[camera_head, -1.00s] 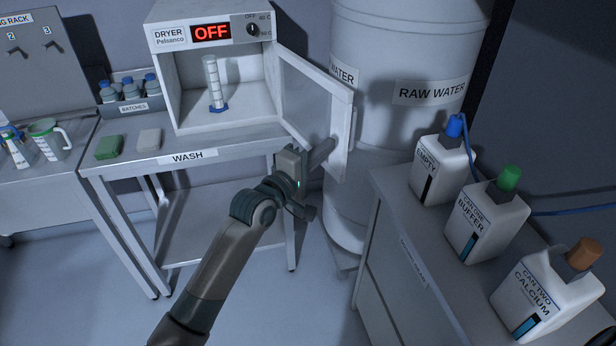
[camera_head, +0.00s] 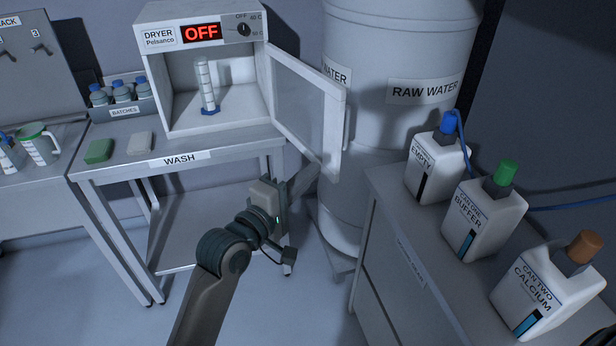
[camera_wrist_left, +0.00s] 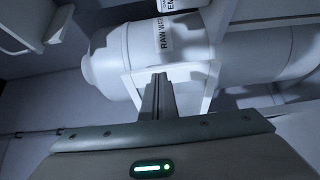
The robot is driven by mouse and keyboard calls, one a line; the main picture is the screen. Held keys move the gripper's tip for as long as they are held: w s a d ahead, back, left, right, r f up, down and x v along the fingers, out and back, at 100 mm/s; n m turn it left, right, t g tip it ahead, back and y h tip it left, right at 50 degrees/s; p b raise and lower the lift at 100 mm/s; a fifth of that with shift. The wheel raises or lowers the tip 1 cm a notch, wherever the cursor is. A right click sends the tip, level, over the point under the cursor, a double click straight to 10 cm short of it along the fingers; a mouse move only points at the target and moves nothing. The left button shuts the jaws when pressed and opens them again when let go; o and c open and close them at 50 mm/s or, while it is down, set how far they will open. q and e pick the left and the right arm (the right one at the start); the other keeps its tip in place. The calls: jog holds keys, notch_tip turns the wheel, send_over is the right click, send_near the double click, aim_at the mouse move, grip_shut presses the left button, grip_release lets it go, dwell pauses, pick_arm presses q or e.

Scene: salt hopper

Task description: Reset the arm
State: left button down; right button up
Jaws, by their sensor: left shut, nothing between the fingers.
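My left gripper (camera_head: 303,180) is shut and empty. In the head view it is below the open dryer door (camera_head: 308,110), in front of the white raw water tank (camera_head: 385,130). In the left wrist view its closed fingers (camera_wrist_left: 157,97) point toward the tank (camera_wrist_left: 190,55), which appears sideways. I cannot tell whether the fingers touch the door's lower edge or are just apart from it. My right gripper is in neither view.
The dryer (camera_head: 155,75) reads OFF and holds a graduated cylinder (camera_head: 206,88). The wash table (camera_head: 225,150) carries a green sponge (camera_head: 99,151) and a white block (camera_head: 140,142). Jugs stand on the right cabinet (camera_head: 405,220), including the empty can (camera_head: 437,170). Floor shows below my arm.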

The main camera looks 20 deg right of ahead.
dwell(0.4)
